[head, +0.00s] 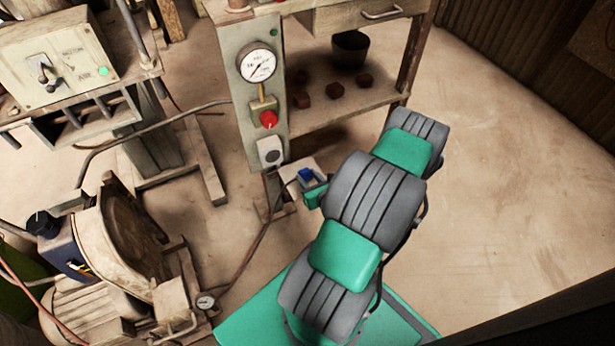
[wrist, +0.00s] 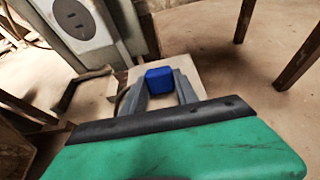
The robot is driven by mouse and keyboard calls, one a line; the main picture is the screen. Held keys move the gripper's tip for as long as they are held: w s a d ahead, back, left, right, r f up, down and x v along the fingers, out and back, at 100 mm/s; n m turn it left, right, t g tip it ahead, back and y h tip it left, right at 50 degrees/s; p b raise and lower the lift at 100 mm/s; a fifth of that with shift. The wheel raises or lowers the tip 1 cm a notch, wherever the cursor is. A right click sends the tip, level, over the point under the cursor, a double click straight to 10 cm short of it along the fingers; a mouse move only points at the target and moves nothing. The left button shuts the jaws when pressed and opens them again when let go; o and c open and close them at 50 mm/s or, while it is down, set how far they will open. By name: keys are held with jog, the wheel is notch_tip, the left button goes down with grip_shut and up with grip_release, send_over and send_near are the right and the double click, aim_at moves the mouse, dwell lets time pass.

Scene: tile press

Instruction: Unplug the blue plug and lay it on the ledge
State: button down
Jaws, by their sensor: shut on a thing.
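The blue plug (head: 306,174) is at the end of my gripper (head: 312,187), over a small pale ledge (head: 290,171) low beside the grey panel. In the wrist view the blue plug (wrist: 160,78) sits between the two grey fingers of my gripper (wrist: 160,88), which is shut on it. The ledge (wrist: 205,75) shows as a pale board behind and beneath the plug. I cannot tell whether the plug touches it. The socket (head: 270,151) on the panel is empty; its bare slots also show in the wrist view (wrist: 78,20).
The grey panel (head: 272,100) carries a gauge (head: 257,65) and a red button (head: 268,119). A wooden bench with a shelf (head: 345,104) stands to its right. A motor machine (head: 110,250) and hoses lie at left. The floor at right is clear.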

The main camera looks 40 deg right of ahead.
jog(key=shift+f, duration=0.1)
jog(key=c, duration=0.9)
grip_release()
jog(key=shift+o, duration=0.2)
jog(key=shift+s+a+r+p, duration=0.2)
jog(key=shift+s+r+p, duration=0.45)
jog(key=shift+r+p, duration=0.1)
jog(key=shift+s+a+r+p, duration=0.2)
jog(key=shift+s+r+p, duration=0.4)
jog(key=shift+r+p, duration=0.1)
jog(key=s+a+r+p, duration=0.1)
jog(key=s+r+p, duration=0.3)
jog(key=s, duration=0.1)
jog(key=shift+a, duration=0.3)
jog(key=shift+s+r, duration=0.1)
